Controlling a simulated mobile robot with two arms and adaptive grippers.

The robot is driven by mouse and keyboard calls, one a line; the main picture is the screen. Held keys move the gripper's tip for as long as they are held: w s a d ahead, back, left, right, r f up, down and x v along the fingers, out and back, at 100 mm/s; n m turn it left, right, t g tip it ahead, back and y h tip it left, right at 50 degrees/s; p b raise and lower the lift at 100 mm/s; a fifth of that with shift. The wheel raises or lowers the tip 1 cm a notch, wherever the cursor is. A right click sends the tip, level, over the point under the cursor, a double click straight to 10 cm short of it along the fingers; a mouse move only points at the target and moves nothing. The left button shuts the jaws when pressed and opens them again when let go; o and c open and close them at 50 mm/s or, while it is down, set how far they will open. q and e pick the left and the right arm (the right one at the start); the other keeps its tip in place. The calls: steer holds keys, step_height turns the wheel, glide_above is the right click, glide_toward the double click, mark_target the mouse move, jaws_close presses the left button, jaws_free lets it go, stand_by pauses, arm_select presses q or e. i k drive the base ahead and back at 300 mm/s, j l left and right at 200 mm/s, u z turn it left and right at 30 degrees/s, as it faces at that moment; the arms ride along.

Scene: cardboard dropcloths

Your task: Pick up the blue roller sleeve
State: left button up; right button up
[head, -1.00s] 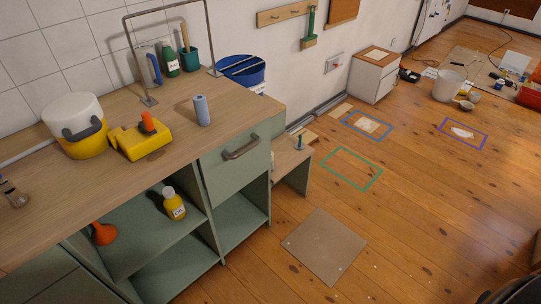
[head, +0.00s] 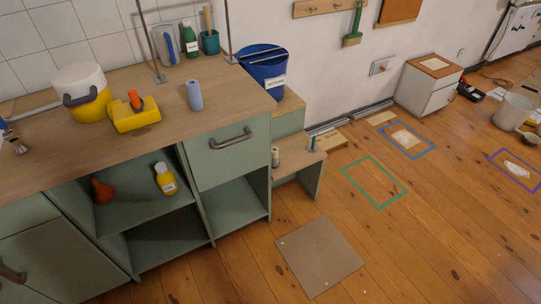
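The blue roller sleeve (head: 195,95) stands upright on the wooden worktop (head: 100,145), near its front edge and right of the yellow tool with the orange knob (head: 135,112). It looks like a short light-blue cylinder and nothing touches it. Neither of my grippers shows in the head view.
A yellow and white container (head: 82,92) stands at the left on the worktop. A metal frame rises behind the sleeve, near a green bottle (head: 190,41). A blue bucket (head: 264,72) is to the right. A cardboard sheet (head: 320,256) lies on the open floor.

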mark_target(192, 86)
steer(key=i+l+u, duration=0.1)
steer(key=u, duration=0.6)
steer(key=i+l+u, duration=0.2)
steer(key=l+u, duration=0.15)
steer(key=l, duration=0.35)
steer(key=i+l+u, duration=0.15)
steer(key=l+u, duration=0.15)
steer(key=l, duration=0.4)
steer(key=l+u, duration=0.35)
steer(key=l, duration=0.4)
steer(key=i, duration=0.05)
